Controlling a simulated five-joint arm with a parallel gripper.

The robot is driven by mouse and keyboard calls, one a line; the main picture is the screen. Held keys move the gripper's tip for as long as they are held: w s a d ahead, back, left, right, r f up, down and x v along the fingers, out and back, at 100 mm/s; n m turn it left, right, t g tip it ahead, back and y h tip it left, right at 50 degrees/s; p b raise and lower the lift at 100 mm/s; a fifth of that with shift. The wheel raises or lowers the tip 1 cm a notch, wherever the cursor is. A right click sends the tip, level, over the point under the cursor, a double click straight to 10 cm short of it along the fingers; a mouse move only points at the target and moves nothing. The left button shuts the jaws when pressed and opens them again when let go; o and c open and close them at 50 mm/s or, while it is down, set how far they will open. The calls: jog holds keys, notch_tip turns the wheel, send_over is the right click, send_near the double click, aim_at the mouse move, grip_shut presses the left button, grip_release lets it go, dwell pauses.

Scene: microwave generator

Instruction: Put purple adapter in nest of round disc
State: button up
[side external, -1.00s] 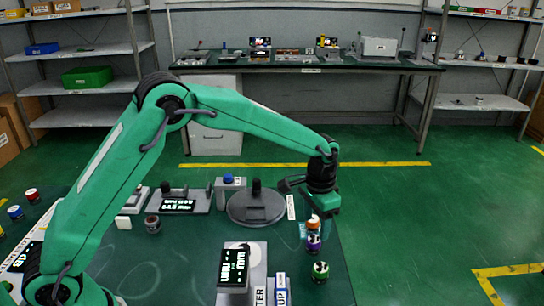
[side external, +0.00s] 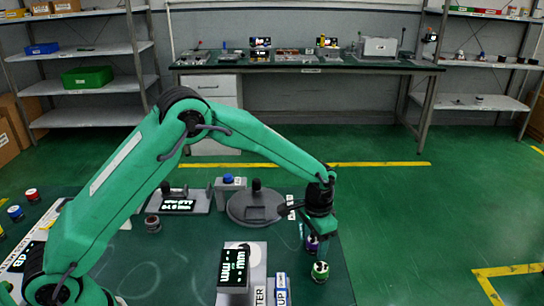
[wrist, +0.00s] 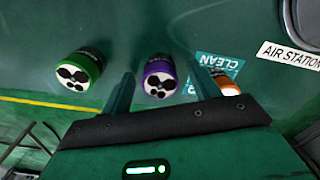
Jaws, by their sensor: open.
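The purple adapter (wrist: 159,77) stands on the green bench mat with its white, dark-holed top facing my wrist camera. In the side view it (side external: 312,243) shows just under my gripper. My gripper (side external: 320,227) is open and low over the adapters. In the wrist view its fingers (wrist: 162,84) lie left and right of the purple adapter, with gaps on both sides; I cannot tell if the fingertips reach down beside it. The round grey disc (side external: 256,210) with a dark upright knob lies left of my gripper in the side view; its nest is not clear.
A green adapter (wrist: 80,71) stands left of the purple one in the wrist view. A grey meter block (side external: 236,268) stands at the bench front.

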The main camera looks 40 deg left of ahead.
aim_at(315, 239)
dwell(0.5)
jog(key=c, duration=1.2)
jog(key=shift+r, duration=0.85)
notch_tip(315, 239, up, 2)
jog(key=shift+r, duration=0.25)
jog(key=s+d+r, duration=0.2)
jog(key=s, duration=0.1)
jog(key=s+d+r, duration=0.2)
jog(key=d, duration=0.1)
jog(key=s+d+r, duration=0.2)
jog(key=s+d, duration=0.1)
jog(key=shift+s+r, duration=0.3)
jog(key=shift+r, duration=0.1)
